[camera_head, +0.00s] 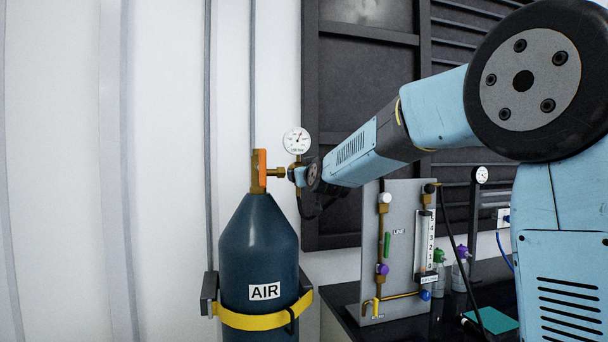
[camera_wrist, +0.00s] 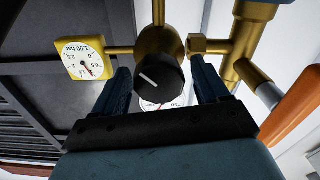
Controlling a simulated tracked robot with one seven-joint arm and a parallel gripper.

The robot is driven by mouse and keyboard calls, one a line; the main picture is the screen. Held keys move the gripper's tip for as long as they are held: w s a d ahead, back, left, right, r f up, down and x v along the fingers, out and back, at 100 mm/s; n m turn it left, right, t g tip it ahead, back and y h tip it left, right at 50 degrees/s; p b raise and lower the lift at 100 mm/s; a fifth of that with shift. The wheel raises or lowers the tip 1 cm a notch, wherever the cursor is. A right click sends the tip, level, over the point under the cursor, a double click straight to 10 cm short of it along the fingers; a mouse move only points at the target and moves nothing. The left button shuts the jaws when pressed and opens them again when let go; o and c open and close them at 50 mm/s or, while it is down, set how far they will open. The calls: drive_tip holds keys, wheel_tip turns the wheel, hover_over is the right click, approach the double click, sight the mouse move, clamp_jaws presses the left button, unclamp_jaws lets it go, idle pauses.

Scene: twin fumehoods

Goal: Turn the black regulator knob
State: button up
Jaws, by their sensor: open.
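The black regulator knob (camera_wrist: 160,79) shows in the wrist view, round, with a white mark slanting toward the upper left. It sits on the brass regulator body (camera_wrist: 158,42). My gripper (camera_wrist: 161,68) is open, with one dark blue finger left of the knob and one right of it. Small gaps seem to show on both sides; I cannot tell how deep the knob lies between the fingers. In the head view my gripper is at the regulator, right of the orange valve handle (camera_head: 259,171) on the AIR cylinder (camera_head: 258,240), and the knob is hidden.
The brass connection (camera_wrist: 207,46) is close to the right finger. A panel with tubes and valves (camera_head: 403,240) stands on a dark bench right of the cylinder.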

drive_tip(key=shift+c, duration=0.2)
drive_tip(key=c, duration=0.9)
drive_tip(key=shift+a+n, duration=0.1)
drive_tip(key=shift+n, duration=2.1)
drive_tip(key=shift+f, duration=0.1)
drive_tip(key=o, duration=0.9)
drive_tip(key=shift+o, duration=0.2)
drive_tip(key=shift+s, duration=0.2)
drive_tip(key=v, duration=1.3)
drive_tip(key=shift+s, duration=0.25)
